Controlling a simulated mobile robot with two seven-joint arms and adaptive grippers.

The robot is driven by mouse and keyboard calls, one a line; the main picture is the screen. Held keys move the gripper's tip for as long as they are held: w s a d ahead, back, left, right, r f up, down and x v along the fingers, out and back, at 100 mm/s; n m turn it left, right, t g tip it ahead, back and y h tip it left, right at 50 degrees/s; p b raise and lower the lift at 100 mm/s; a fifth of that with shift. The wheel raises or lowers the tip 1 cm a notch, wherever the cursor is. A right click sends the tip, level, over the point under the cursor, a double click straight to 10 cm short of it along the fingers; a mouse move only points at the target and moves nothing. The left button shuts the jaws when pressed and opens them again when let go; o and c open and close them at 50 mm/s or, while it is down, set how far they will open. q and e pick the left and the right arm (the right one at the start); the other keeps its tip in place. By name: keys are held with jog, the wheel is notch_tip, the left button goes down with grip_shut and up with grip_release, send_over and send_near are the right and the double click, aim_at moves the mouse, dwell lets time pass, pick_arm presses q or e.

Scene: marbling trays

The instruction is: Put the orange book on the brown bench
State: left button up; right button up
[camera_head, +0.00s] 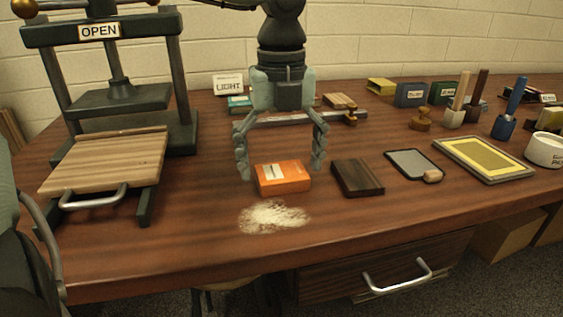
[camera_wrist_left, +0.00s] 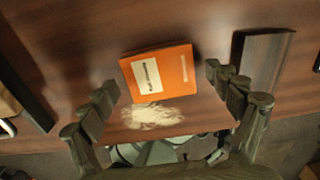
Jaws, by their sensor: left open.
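The orange book (camera_head: 283,177) lies flat on the brown wooden bench top (camera_head: 170,245), with a pale label on its cover. It also shows in the left wrist view (camera_wrist_left: 160,74). My left gripper (camera_head: 281,168) points down over the book, its fingers spread to either side of it. In the left wrist view the open fingers (camera_wrist_left: 161,82) show left and right of the book, with no clear contact. My right gripper is in neither view.
A pale powder patch (camera_head: 273,216) lies in front of the book. A dark wood block (camera_head: 357,178) is close on the right, then a grey slate (camera_head: 413,164) and a yellow screen frame (camera_head: 483,158). A press (camera_head: 124,98) stands left. The front-left bench top is clear.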

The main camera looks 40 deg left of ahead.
aim_at(282, 172)
pick_arm(q)
notch_tip(282, 172, up, 2)
jog(key=shift+w, duration=0.1)
notch_tip(282, 172, up, 10)
jog(key=shift+r, duration=0.15)
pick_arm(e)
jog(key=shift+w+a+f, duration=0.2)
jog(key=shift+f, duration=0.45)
